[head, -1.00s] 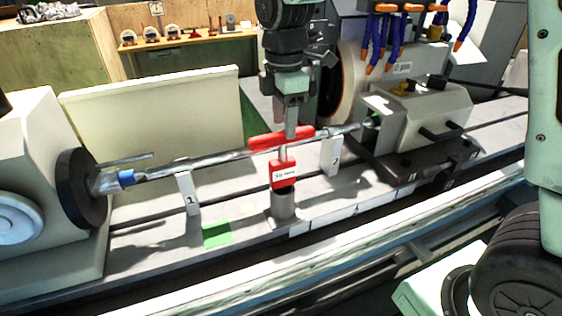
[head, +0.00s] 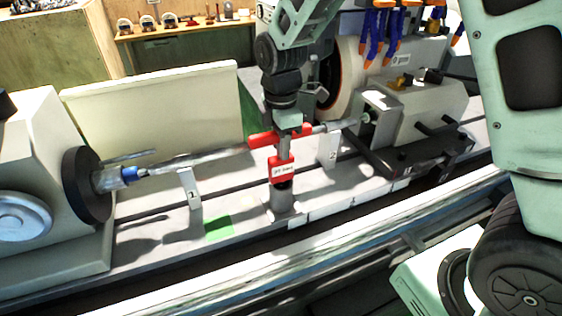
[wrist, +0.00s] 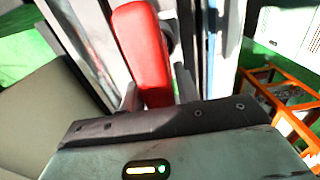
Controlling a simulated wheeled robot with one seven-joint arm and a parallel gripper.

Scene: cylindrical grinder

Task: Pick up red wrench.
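The red wrench (head: 265,139) shows in the head view as a red bar lying crosswise over a stand in front of the shaft, at the middle of the grinder. A red block with a white label (head: 283,170) sits just below it. My gripper (head: 287,131) points down right at the bar and partly hides it. In the wrist view the red bar (wrist: 143,45) runs up from between my fingers (wrist: 157,95). One finger is on each side of it, with a thin gap seemingly on the right. The fingers look open; contact cannot be made out.
A long shaft (head: 205,160) spans the grinder behind the stand, with white supports marked 1 (head: 189,188) and 2 (head: 333,150). The grinding wheel (head: 343,75) and hoses (head: 385,35) are behind right. A green patch (head: 219,227) lies on the bed at left.

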